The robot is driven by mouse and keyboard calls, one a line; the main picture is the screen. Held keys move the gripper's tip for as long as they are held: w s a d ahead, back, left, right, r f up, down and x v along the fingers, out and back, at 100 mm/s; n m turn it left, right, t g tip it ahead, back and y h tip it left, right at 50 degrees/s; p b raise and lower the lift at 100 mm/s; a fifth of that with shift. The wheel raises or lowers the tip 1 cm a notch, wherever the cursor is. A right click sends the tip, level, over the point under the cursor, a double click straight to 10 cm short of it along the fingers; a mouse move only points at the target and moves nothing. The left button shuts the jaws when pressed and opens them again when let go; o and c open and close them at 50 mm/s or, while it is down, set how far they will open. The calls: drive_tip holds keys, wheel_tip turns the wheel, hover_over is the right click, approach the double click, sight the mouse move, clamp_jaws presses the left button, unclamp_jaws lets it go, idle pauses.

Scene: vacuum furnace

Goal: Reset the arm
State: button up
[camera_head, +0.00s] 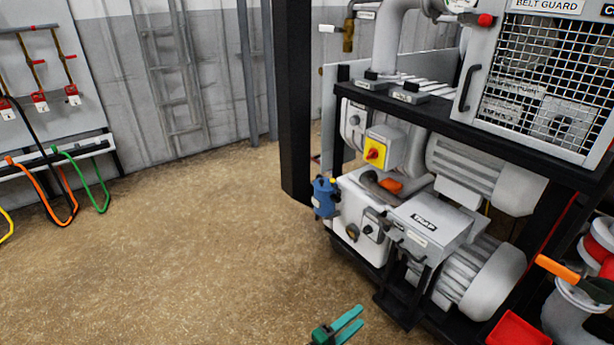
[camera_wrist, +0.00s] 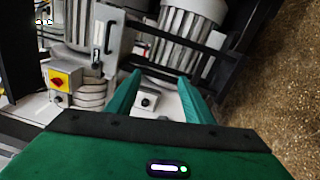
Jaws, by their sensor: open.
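My gripper (camera_head: 346,325) shows at the bottom edge of the head view, in front of the pump rack and above the brown floor. Its two green fingers are spread with nothing between them. In the wrist view the gripper (camera_wrist: 158,90) also shows open and empty, with a grey box with a black knob (camera_wrist: 147,100) visible beyond the fingers. Most of my arm is out of the head view.
The pump rack (camera_head: 372,270) fills the right side, with a yellow and red switch (camera_head: 375,151), a box marked TRAP (camera_head: 428,219) and a red bin (camera_head: 518,330). Coloured hoses (camera_head: 100,190) hang at the left wall. The floor (camera_head: 190,250) at left is clear.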

drive_tip(key=d+r+m+g+y, duration=0.2)
drive_tip(key=d+r+m+g, duration=0.3)
drive_tip(key=r, duration=0.4)
drive_tip(key=d+r+m+g+y, duration=0.25)
drive_tip(key=d+r+g, duration=0.35)
drive_tip(key=r, duration=0.4)
drive_tip(key=d+r+m+g+y, duration=0.2)
drive_tip(key=d+r+m+g, duration=0.15)
drive_tip(key=d+r, duration=0.5)
drive_tip(key=s+d+r+m+y, duration=0.3)
drive_tip(key=s+d+r+y, duration=0.25)
drive_tip(key=s+r, duration=0.5)
drive_tip(key=s+r+t+y, duration=0.1)
drive_tip(key=s+r, duration=0.2)
drive_tip(key=s, duration=0.3)
drive_tip(key=s+r+m+t+y, duration=0.1)
drive_tip(key=s+r+t+y, duration=0.1)
drive_tip(key=s, duration=0.5)
drive_tip(key=shift+s+d+r+m, duration=0.3)
drive_tip(key=shift+d+r, duration=0.1)
drive_tip(key=shift+r, duration=0.05)
drive_tip(key=shift+w+f, duration=0.25)
drive_tip(key=shift+w, duration=0.4)
